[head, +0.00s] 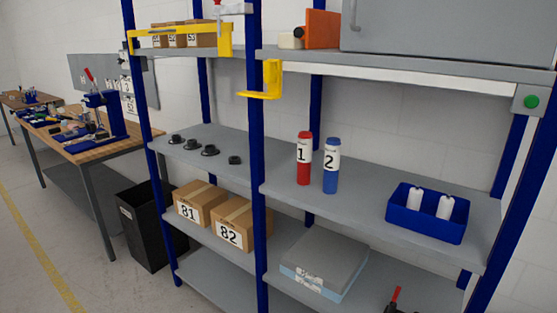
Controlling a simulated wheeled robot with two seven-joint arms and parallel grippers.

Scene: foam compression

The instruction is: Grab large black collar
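Several small black collar-like parts stand in a row on the left bay's middle shelf. From left to right they include a flanged black part (176,139), a second flanged part (192,144), a wider-looking flanged part (209,151), and a plain short black ring (235,160) standing a little apart. They are small in the view, so I cannot tell for certain which is the large collar. Neither of my grippers shows in the head view.
Blue posts frame the shelf (360,200). Boxes 81 (187,212) and 82 (229,238) sit below the collars. Red bottle 1 (304,165), blue bottle 2 (331,172) and a blue bin (402,217) stand right. Yellow brackets (272,80) project above. A workbench (100,147) stands left.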

